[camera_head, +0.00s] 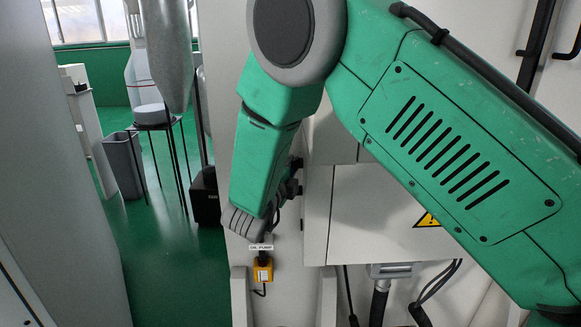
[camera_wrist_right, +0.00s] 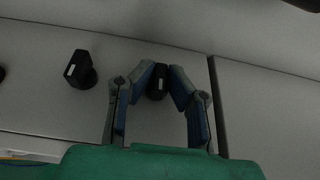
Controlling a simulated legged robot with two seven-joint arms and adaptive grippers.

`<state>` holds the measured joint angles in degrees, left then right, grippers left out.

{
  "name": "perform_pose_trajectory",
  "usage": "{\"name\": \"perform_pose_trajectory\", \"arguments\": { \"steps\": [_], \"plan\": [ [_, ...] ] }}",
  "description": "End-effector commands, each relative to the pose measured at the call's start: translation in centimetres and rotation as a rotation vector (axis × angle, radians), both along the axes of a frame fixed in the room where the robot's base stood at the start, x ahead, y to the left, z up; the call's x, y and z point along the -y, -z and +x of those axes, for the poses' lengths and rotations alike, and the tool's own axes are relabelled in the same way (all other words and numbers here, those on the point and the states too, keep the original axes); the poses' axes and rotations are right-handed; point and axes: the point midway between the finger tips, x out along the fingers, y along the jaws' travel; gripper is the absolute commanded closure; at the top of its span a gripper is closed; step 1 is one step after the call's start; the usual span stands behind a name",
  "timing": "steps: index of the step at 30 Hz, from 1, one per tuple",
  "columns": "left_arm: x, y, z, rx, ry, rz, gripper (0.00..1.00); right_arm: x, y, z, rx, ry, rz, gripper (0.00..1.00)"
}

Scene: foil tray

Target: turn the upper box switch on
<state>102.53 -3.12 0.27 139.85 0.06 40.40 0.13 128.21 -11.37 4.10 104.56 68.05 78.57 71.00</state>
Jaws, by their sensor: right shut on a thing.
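Two black switch knobs with small white marks stick out from a grey panel in the right wrist view. My right gripper (camera_wrist_right: 160,72) has its two blue-grey fingers closed in on one black knob (camera_wrist_right: 157,82), whose end shows between the fingertips. The other black knob (camera_wrist_right: 78,70) stands free to the left. In the head view my green right arm reaches down in front of the cabinet, and my right gripper (camera_head: 289,190) is partly hidden behind the wrist. A dark knob (camera_head: 297,163) shows just above it. I cannot tell the switch's setting. My left gripper is out of view.
A yellow box (camera_head: 263,272) under an "OIL PUMP" label (camera_head: 261,247) is just below my right wrist. Light cabinet doors (camera_head: 345,215) and a yellow warning sign (camera_head: 427,220) lie to the right, cables below. Green floor (camera_head: 170,270) is open at left, with a stool and bin behind.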

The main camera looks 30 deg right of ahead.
Motion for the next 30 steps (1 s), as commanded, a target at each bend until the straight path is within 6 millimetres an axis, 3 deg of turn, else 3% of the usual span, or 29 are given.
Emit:
{"name": "perform_pose_trajectory", "arguments": {
  "steps": [1, 2, 3, 16, 30],
  "plan": [
    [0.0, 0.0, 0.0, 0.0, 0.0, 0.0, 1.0, -0.1, 0.7, -0.2, -0.013, 0.0, 0.008, 1.0],
    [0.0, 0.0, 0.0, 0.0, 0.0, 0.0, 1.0, -0.1, 0.7, -0.2, -0.014, 0.0, 0.009, 0.81],
    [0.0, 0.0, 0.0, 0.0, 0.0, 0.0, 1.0, -0.1, 0.7, -0.2, -0.013, 0.0, 0.008, 0.68],
    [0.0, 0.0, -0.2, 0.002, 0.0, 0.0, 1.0, -0.8, 0.3, -0.6, -0.007, -0.002, 0.004, 0.68],
    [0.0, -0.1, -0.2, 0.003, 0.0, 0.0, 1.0, -8.2, 0.6, -5.9, -0.01, -0.002, 0.003, 0.68]
  ]
}}
